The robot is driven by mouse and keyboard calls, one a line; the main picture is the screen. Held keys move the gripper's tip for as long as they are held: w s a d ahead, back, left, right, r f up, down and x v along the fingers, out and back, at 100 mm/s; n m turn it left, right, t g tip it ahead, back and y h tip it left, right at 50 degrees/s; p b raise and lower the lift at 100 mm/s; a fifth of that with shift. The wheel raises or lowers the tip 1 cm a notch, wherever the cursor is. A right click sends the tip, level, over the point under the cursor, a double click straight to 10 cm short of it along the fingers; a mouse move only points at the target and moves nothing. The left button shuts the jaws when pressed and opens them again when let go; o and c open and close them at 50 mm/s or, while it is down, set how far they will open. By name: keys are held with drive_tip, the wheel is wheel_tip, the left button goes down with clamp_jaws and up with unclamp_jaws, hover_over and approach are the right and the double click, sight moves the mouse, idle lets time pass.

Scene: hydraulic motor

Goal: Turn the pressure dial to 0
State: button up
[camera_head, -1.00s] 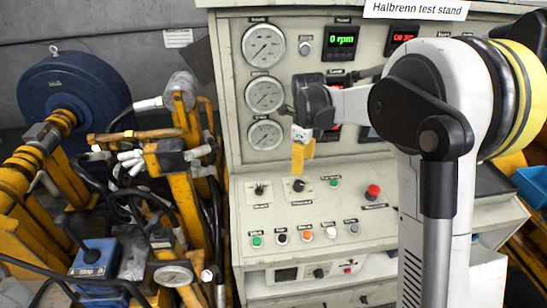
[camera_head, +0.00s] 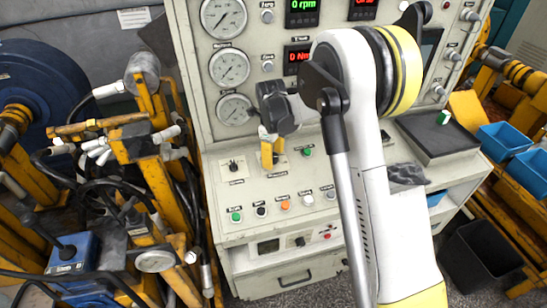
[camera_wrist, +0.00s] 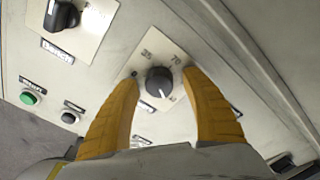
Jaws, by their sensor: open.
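The round dark dial (camera_wrist: 158,82) sits on a pale square plate with printed numbers, near the middle of the wrist view. Its white pointer line is toward the lower part of the knob in that view. My gripper (camera_wrist: 161,76) is open, with one yellow finger on each side of the dial. Gaps show between the fingers and the knob, and it is not gripped. In the head view my gripper (camera_head: 270,152) is low over the sloping control panel (camera_head: 255,190), and its fingers hide most of the dial there.
Another black selector knob (camera_wrist: 62,14) is beside the dial on its own plate. Green (camera_wrist: 27,97) and black (camera_wrist: 69,117) buttons are close by. Gauges (camera_head: 229,68) and red and green displays are on the upright panel behind. Yellow frames and hoses crowd the left.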

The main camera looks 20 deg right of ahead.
drive_tip(key=shift+c, duration=0.5)
clamp_jaws()
